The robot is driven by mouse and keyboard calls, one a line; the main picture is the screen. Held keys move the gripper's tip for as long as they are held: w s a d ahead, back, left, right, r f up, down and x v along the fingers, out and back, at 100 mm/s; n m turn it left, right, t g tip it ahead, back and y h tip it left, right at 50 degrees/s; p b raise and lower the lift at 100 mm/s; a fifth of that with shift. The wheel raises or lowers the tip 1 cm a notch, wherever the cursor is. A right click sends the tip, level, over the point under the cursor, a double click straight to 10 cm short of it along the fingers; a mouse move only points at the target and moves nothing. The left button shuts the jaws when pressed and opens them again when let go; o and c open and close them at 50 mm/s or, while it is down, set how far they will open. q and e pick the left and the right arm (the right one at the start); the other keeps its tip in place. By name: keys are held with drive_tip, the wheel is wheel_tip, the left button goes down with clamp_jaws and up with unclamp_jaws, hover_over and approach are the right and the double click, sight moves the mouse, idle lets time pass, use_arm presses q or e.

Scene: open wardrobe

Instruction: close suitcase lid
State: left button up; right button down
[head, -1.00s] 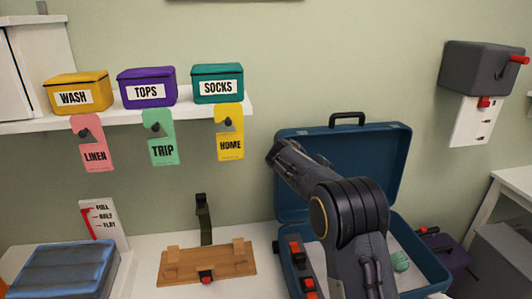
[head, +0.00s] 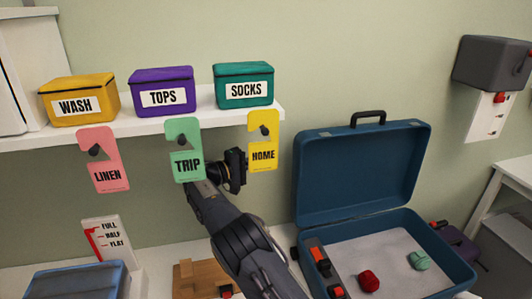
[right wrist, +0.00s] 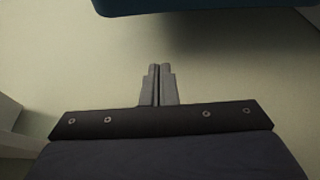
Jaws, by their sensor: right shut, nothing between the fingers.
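The blue suitcase (head: 355,240) stands on the counter at the right of the head view. Its lid (head: 362,175) is open and upright against the wall side, handle on top. A red ball-like bundle (head: 369,281) and a green one (head: 419,260) lie inside on the pale lining. My right gripper (head: 236,168) is left of the lid, near the hanging TRIP and HOME tags; contact is unclear. Its fingers (right wrist: 159,85) are shut and empty in the right wrist view. A dark blue edge (right wrist: 205,6), possibly the suitcase, shows above them. My left gripper is out of view.
A white shelf (head: 150,128) holds WASH, TOPS and SOCKS boxes, with LINEN, TRIP and HOME tags hanging below. A wooden board (head: 200,280) lies partly behind my arm. Red-and-black parts (head: 320,260) sit at the suitcase's left side. A grey wall box (head: 490,62) hangs at right.

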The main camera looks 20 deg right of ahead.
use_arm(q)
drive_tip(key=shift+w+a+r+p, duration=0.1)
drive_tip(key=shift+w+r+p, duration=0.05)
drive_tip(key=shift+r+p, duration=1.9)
use_arm(e)
drive_tip(key=s+d, duration=0.1)
drive_tip(key=d, duration=0.7)
drive_tip(key=shift+s+d, duration=0.25)
drive_tip(key=shift+d, duration=0.15)
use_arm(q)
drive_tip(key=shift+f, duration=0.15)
